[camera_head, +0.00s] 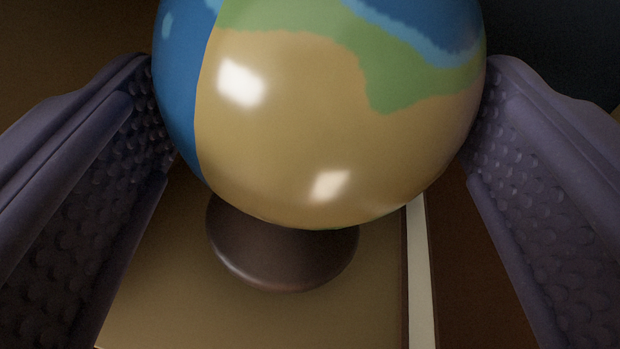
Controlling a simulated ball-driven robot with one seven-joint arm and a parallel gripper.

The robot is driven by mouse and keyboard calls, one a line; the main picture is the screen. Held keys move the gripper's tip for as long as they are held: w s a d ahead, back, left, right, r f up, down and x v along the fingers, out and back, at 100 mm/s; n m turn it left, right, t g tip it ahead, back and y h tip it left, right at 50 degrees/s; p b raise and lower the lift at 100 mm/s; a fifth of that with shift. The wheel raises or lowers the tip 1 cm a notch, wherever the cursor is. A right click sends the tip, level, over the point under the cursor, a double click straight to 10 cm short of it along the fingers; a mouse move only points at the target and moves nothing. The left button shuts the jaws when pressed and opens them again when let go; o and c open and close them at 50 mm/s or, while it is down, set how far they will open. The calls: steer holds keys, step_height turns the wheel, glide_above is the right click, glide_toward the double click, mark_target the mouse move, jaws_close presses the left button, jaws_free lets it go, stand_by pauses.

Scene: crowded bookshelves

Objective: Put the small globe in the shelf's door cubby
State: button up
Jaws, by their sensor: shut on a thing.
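The small globe (300,120) fills the upper middle of the view, blue, green and tan with two bright reflections. Its round dark brown base (280,250) shows below the ball. My gripper (318,105) is shut on the globe, with one dark, bumpy finger pad against each side of the ball. The top of the globe is cut off by the frame edge. Below the base is a flat tan surface (260,320); I cannot tell whether the base touches it. I cannot make out which part of the scene is the door cubby.
A pale vertical strip (420,280) with a dark edge runs along the right side of the tan surface. Beyond it is a dark reddish-brown surface (460,290). The upper right corner is very dark and the upper left is dim brown.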

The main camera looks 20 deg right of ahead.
steer(key=shift+f, duration=0.4)
steer(key=shift+s, duration=0.1)
